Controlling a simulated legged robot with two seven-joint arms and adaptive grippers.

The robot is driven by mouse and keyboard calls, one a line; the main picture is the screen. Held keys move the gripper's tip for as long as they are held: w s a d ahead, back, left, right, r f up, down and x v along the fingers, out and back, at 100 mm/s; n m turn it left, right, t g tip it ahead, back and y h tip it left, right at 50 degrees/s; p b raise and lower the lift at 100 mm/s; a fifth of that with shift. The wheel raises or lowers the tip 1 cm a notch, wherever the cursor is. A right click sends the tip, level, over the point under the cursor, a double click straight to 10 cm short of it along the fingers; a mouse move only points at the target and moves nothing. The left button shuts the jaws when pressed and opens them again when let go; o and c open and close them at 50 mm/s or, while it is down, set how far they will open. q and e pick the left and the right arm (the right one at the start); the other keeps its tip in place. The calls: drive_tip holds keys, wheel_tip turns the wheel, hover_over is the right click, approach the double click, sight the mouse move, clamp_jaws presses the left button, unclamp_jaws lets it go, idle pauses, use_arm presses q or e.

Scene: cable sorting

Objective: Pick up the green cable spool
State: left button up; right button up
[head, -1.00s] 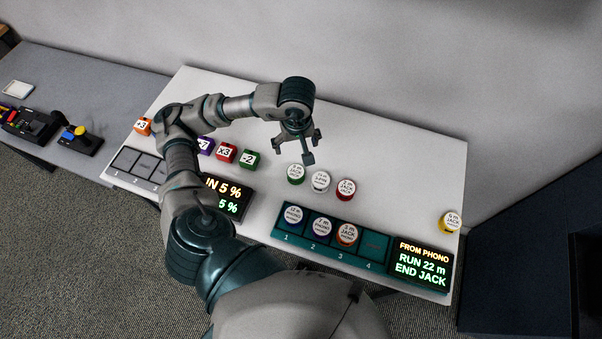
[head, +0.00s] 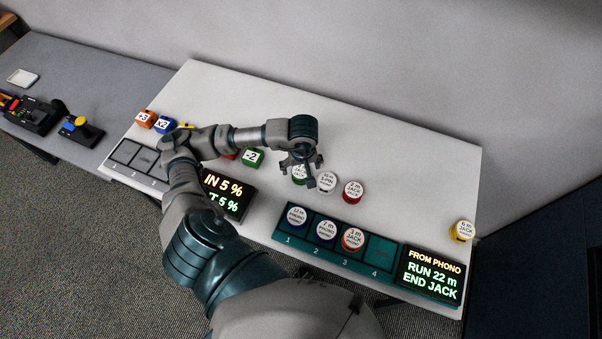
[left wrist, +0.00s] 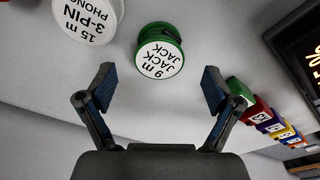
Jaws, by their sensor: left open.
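The green cable spool (head: 299,174) stands on the white table, partly hidden by my left gripper in the head view. In the left wrist view the green spool (left wrist: 160,52) shows a white label reading 9 m JACK JACK. It lies beyond and between the two fingertips, apart from them. My left gripper (head: 300,171) is open and empty, above and close to the spool. Its two fingers also show in the left wrist view (left wrist: 158,88). My right gripper is not in view.
A white spool (head: 325,181) stands close to the right of the green one, then a red spool (head: 352,191). A teal tray (head: 378,250) holds several spools, with slot 4 empty. A green -2 cube (head: 253,156) stands to the left. A yellow spool (head: 462,231) is far right.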

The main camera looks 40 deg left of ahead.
sight(301, 171)
use_arm(q)
drive_tip(key=shift+w+a+f, duration=0.1)
drive_tip(key=shift+f, duration=0.8)
drive_tip(key=shift+w+a+f, duration=0.15)
drive_tip(key=shift+f, duration=0.8)
drive_tip(key=shift+w+a+f, duration=0.1)
drive_tip(key=shift+f, duration=0.8)
drive_tip(key=c, duration=1.3)
